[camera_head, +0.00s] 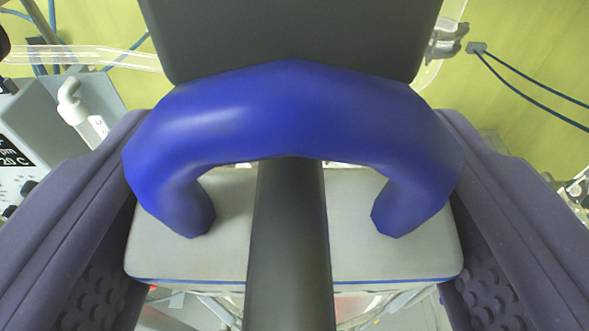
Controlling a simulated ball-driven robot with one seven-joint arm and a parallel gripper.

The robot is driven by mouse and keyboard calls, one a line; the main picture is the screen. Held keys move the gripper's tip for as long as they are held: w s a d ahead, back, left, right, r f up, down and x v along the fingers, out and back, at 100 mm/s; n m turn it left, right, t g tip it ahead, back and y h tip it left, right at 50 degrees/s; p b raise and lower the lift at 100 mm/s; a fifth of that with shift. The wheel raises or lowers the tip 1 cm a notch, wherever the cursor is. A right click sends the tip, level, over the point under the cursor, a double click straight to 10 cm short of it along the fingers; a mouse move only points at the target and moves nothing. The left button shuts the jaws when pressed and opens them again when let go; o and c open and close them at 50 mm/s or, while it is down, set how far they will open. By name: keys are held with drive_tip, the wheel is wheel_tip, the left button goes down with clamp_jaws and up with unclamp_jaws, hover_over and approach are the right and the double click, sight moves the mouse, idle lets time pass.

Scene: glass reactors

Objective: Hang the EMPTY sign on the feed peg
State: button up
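The EMPTY sign shows from above as a pale grey slab with a thin blue line along its edge (190,262) and a thick blue arched handle (290,105). Its lettering is not in view. My gripper (294,165) has one dark purple-grey finger on each side of the handle. Both fingers meet the handle's outer sides, with no gap visible. A dark grey bar (289,240), which looks like the feed peg, runs from the bottom edge of the picture under the arch, between the handle's two legs. Whether the handle rests on the bar cannot be told.
A dark grey block (290,35) lies just beyond the handle at the top. A grey device with knobs (40,135) and a white hose fitting (78,105) are at the left. Clear tubing (100,58) and blue cables (525,90) cross the yellow-green background.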

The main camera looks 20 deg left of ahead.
drive_tip(key=o, duration=1.1)
drive_tip(key=shift+c, duration=1.2)
drive_tip(key=b+v, duration=0.3)
drive_tip(key=v, duration=0.4)
